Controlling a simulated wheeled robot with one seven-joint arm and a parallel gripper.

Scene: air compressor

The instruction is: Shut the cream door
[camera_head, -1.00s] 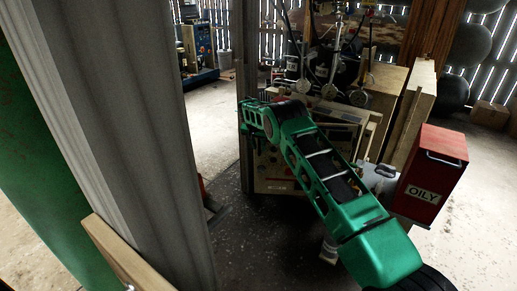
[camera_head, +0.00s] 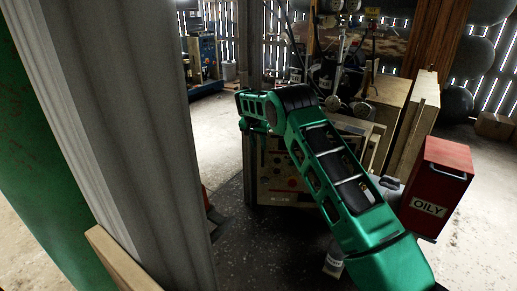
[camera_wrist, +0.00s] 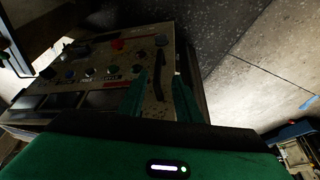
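The cream door (camera_wrist: 158,70) is a worn panel with several knobs, buttons and dark gauges, and a dark curved handle near its right edge in the wrist view. In the head view its lower face (camera_head: 283,184) shows below my green arm, which hides much of the rest. My gripper (camera_wrist: 160,100) has its two green fingers apart, in front of the panel and close to the handle. How far the door stands open is unclear.
A grey corrugated post (camera_head: 150,130) stands close on the left. A red OILY bin (camera_head: 440,185) and wooden boards (camera_head: 412,120) stand at right. A small can (camera_head: 333,262) is on the floor below my arm. Open floor lies behind the post.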

